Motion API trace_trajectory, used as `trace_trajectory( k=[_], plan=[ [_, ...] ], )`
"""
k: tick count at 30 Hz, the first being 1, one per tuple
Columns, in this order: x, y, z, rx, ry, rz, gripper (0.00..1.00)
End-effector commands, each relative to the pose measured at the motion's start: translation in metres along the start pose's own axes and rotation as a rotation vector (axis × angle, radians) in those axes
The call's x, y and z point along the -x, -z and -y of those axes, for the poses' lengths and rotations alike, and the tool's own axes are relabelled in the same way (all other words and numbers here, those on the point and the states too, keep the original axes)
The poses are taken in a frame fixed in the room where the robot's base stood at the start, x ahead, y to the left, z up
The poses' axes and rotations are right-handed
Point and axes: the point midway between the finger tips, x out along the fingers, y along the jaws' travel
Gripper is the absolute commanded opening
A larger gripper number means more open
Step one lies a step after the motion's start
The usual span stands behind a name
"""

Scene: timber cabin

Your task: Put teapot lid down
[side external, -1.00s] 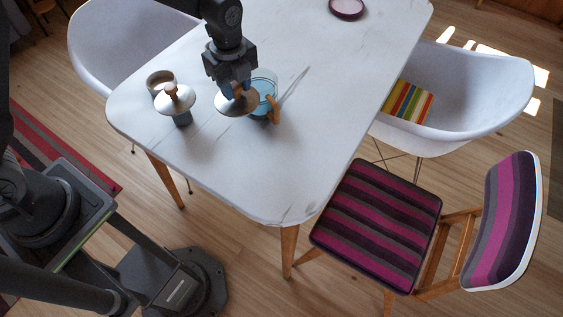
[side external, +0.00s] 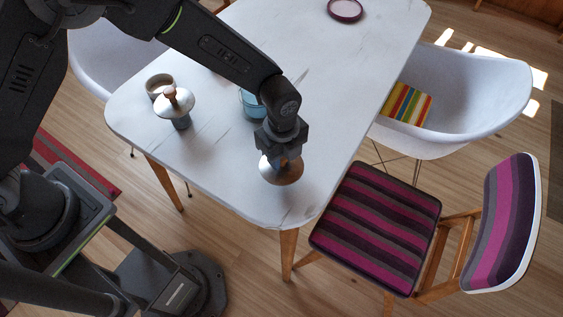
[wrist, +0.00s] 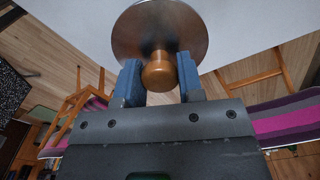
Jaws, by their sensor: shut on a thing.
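The teapot lid, a round metal disc (side external: 281,174) with a wooden knob, is in my gripper near the front corner of the white table. In the wrist view, the blue fingers of my gripper (wrist: 160,80) are shut on the knob (wrist: 158,71), with the disc (wrist: 160,28) just beyond them. In the side external view, my gripper (side external: 283,160) points down and covers part of the lid. I cannot tell whether the lid touches the table. The light blue teapot (side external: 250,104) stands behind my arm, partly hidden by it.
On the white table (side external: 335,85), another metal disc with a wooden knob (side external: 174,103) sits on a blue vessel at the left, beside a small cup (side external: 158,84). A dark red dish (side external: 345,10) is far back. A striped chair (side external: 375,225) stands off the front right edge.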

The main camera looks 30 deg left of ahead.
Motion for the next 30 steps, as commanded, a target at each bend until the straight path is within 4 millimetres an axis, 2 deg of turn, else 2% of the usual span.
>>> trace_trajectory(
  k=[9, 20, 21, 28, 30],
  plan=[
    [-0.038, 0.0, 0.0, 0.0, -0.001, 0.0, 0.11],
    [-0.042, -0.001, 0.0, -0.001, 0.0, 0.0, 0.11],
    [-0.042, -0.001, 0.0, -0.001, 0.0, 0.0, 0.38],
    [-0.041, -0.001, 0.0, -0.001, 0.0, 0.0, 0.6],
    [-0.041, -0.001, 0.0, -0.001, 0.0, 0.0, 0.6]
  ],
)
